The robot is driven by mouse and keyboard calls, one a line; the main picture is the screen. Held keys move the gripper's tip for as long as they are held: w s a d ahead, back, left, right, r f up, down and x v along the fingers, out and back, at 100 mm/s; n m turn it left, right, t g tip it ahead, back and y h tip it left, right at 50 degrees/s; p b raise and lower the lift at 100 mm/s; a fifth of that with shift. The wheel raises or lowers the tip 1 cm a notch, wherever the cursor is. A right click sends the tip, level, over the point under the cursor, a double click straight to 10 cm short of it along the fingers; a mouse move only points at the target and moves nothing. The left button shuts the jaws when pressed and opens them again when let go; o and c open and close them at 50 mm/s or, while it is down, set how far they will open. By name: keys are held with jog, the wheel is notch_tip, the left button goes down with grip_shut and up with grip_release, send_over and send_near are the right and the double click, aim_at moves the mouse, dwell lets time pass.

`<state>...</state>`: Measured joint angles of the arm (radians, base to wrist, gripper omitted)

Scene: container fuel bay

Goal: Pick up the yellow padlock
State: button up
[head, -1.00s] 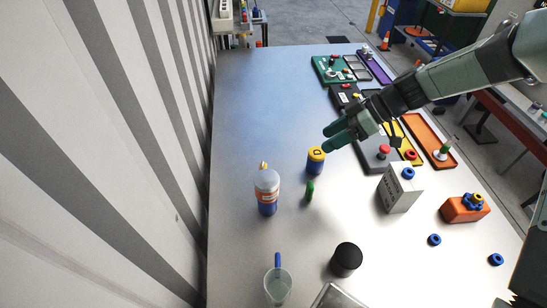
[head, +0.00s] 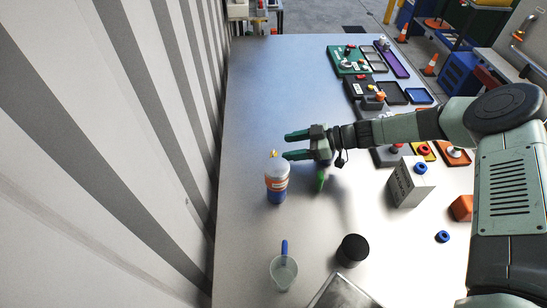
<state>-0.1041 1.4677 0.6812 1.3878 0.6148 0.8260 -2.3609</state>
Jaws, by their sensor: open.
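A small yellow piece (head: 273,154) shows on top of the bottle (head: 277,182), which has a pale top, an orange label and a blue base. It is too small to tell whether it is the padlock or the bottle's spout. My gripper (head: 288,145) is open and empty, its two green fingers pointing left. The fingertips appear just right of the yellow piece, with no contact that I can make out. The yellow-topped blue cylinder seen earlier is mostly hidden behind my gripper. A small green item (head: 321,180) stands below the gripper in the picture.
A clear jug (head: 284,273) with a blue handle and a black cylinder (head: 353,250) stand at the front. A grey box (head: 410,186) and an orange block (head: 461,208) are at right. Trays (head: 396,93) line the far right edge. The table's far left is clear.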

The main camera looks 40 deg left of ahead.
aim_at(274, 151)
jog(key=x, duration=0.4)
jog(key=shift+s+a+f, duration=0.1)
jog(key=shift+s+f, duration=0.15)
grip_shut()
